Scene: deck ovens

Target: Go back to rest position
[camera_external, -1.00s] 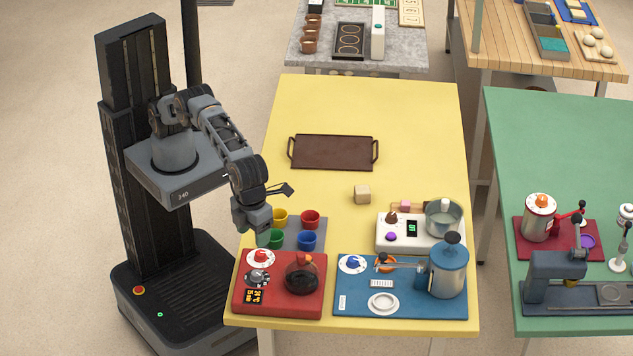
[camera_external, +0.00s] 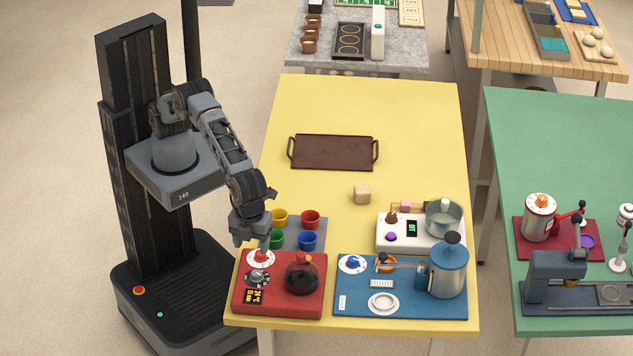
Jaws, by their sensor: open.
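My gripper (camera_external: 251,243) points down above the back left corner of the red station (camera_external: 277,309) at the table's front left. It is open, and I see nothing held in it. The arm is bent, with the elbow raised and the forearm sloping down over the left edge of the yellow table (camera_external: 400,113). The fingertips are small and close to the white round dial with a red knob (camera_external: 261,258); I cannot tell whether they touch anything.
Yellow, red, green and blue cups (camera_external: 308,240) stand on a grey mat just right of my gripper. A dark glass pot (camera_external: 302,276) is on the red station. A brown tray (camera_external: 332,153) lies farther back.

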